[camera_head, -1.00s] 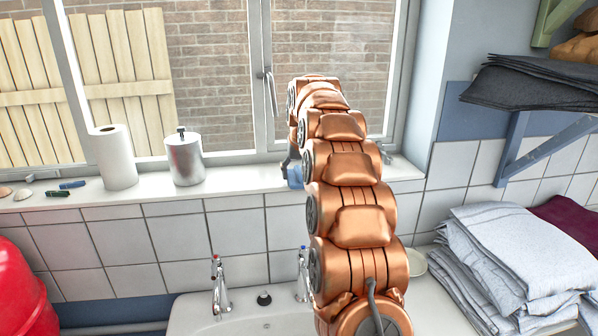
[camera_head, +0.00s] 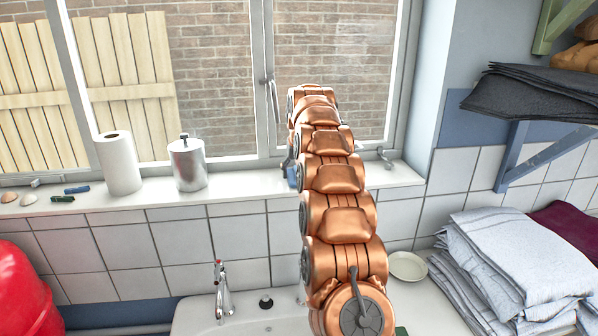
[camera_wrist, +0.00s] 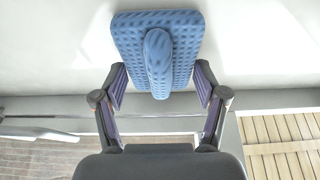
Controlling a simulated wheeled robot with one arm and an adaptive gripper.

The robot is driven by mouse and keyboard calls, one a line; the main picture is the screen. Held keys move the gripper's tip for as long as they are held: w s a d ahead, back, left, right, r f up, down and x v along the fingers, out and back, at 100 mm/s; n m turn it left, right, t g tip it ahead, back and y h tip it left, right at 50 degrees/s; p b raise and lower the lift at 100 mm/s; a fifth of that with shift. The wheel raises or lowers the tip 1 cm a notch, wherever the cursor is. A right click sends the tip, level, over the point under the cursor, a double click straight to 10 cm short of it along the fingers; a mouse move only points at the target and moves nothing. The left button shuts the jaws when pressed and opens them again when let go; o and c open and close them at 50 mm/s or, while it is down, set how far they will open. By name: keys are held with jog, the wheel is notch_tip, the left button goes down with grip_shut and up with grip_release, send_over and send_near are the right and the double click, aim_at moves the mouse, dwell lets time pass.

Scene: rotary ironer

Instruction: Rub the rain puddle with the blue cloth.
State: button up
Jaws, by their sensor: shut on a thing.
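The blue cloth (camera_wrist: 185,60) shows in the wrist view as a dimpled pad with a raised ridge along its middle. My gripper (camera_wrist: 161,78) is shut on it, with a finger at each side. The cloth is over the white windowsill (camera_wrist: 60,50); I cannot tell whether it touches the sill. In the head view a small blue part of the cloth (camera_head: 291,174) shows left of my copper arm, which hides most of the gripper. I cannot make out the rain puddle in either view.
A paper roll (camera_head: 119,163) and a metal canister (camera_head: 187,163) stand on the sill to the left. The window (camera_head: 330,60) is behind. Below are a sink tap (camera_head: 222,290) and a small dish (camera_head: 407,266). Folded towels (camera_head: 515,255) lie at the right.

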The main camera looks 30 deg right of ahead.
jog(key=shift+w+d, duration=0.25)
jog(key=shift+w, duration=0.3)
jog(key=shift+w+d, duration=0.2)
jog(key=shift+w, duration=0.35)
jog(key=shift+w, duration=0.1)
jog(key=shift+f, duration=0.2)
jog(key=shift+s+a+b, duration=0.1)
jog(key=shift+s+b, duration=0.2)
jog(key=shift+b, duration=0.1)
jog(key=s+b, duration=0.2)
jog(key=shift+a+f+b, duration=0.15)
jog(key=shift+a+b, duration=0.15)
jog(key=shift+a, duration=0.1)
jog(key=shift+s+a+b, duration=0.25)
jog(key=shift+s+b, duration=0.35)
jog(key=shift+s+a+b, duration=0.25)
jog(key=shift+s+b, duration=0.35)
jog(key=shift+s+a+b, duration=0.25)
jog(key=shift+s+b, duration=0.35)
jog(key=shift+s+a+r, duration=0.1)
jog(key=shift+s+r, duration=0.15)
